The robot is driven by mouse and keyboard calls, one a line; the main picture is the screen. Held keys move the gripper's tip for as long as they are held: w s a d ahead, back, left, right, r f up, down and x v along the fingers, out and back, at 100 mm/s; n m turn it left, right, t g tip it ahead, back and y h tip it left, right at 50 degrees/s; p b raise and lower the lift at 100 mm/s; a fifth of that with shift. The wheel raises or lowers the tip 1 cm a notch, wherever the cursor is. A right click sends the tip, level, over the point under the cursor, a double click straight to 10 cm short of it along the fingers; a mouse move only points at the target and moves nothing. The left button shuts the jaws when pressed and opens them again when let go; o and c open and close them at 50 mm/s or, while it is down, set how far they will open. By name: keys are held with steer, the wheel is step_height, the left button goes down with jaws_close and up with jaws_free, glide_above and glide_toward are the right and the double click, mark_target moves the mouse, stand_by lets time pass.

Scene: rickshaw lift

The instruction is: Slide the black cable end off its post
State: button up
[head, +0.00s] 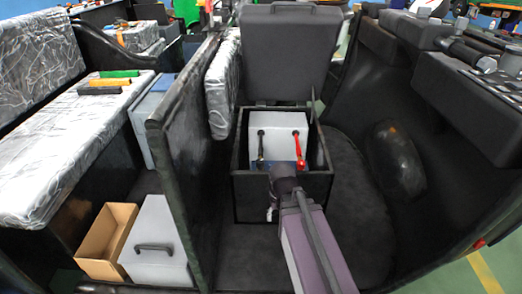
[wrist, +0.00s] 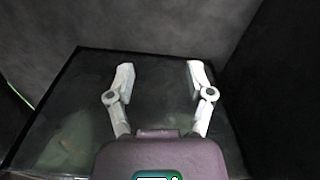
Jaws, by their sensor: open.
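A light grey battery (head: 279,133) sits inside an open black box (head: 250,204). The black cable end (head: 261,134) is at the top left of the battery, with its dark cable hanging down the front face. The red cable end (head: 296,134) is at the top right. I cannot tell how either sits on its post. My gripper (head: 271,212) is low in front of the box, partly hidden by my wrist. In the wrist view my gripper (wrist: 157,78) is open, with nothing between its fingers; no cable shows there.
The box's lid (head: 286,48) stands raised behind it. A dark partition (head: 180,140) rises on the left. Left of it are a grey box (head: 157,245), an open cardboard box (head: 107,236) and a plastic-wrapped seat (head: 65,145) with tools. Dark floor lies right of the box.

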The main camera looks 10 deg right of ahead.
steer(key=w+r+m+t+p, duration=0.1)
steer(key=w+r+t+p, duration=0.1)
steer(key=w+r+p, duration=0.9)
steer(key=m+t+y+p, duration=0.1)
steer(key=m+t+p, duration=0.1)
steer(key=t, duration=0.1)
glide_toward(261, 151)
steer(key=v, duration=0.4)
steer(key=shift+w+d+r, duration=0.1)
steer(key=shift+w+d, duration=0.05)
steer(key=shift+w, duration=0.1)
steer(key=b+x, duration=1.2)
steer(key=x, duration=0.2)
steer(key=shift+s+b, duration=0.2)
steer(key=shift+b, duration=0.15)
steer(key=shift+c, duration=0.2)
jaws_close()
